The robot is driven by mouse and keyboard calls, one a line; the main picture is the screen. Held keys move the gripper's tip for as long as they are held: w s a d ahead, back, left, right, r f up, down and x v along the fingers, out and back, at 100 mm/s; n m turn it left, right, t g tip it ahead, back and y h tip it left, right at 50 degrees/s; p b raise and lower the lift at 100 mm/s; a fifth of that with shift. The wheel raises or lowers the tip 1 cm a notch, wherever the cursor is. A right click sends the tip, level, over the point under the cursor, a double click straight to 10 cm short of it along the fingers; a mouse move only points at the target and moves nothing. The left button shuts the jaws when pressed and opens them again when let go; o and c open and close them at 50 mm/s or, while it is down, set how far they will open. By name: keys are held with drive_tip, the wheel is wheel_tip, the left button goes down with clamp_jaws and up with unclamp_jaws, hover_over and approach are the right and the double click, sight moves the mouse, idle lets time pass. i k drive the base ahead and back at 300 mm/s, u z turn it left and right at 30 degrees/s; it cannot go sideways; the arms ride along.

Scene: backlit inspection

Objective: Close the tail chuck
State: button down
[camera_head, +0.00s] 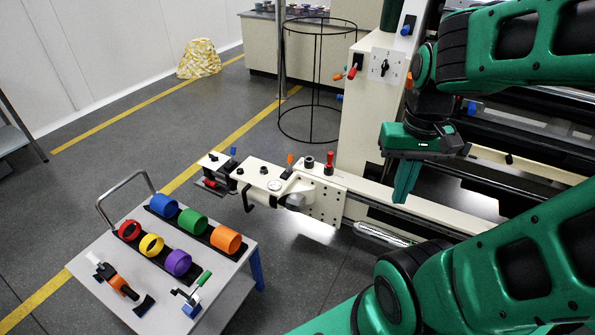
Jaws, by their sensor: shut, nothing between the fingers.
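A cream machine unit (268,178) sits at the left end of the long machine bed (420,205).
A grey cart (232,262) with coloured rings, an orange-and-black tool (122,286) and a green-handled tool (194,292) stands at the lower left. A cream cabinet (368,110) with a switch panel rises behind my gripper. A black wire frame (310,136) stands behind.

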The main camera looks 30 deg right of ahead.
sight(269, 185)
drive_tip(key=z, duration=0.1)
drive_tip(key=i, duration=1)
drive_tip(key=u, duration=0.05)
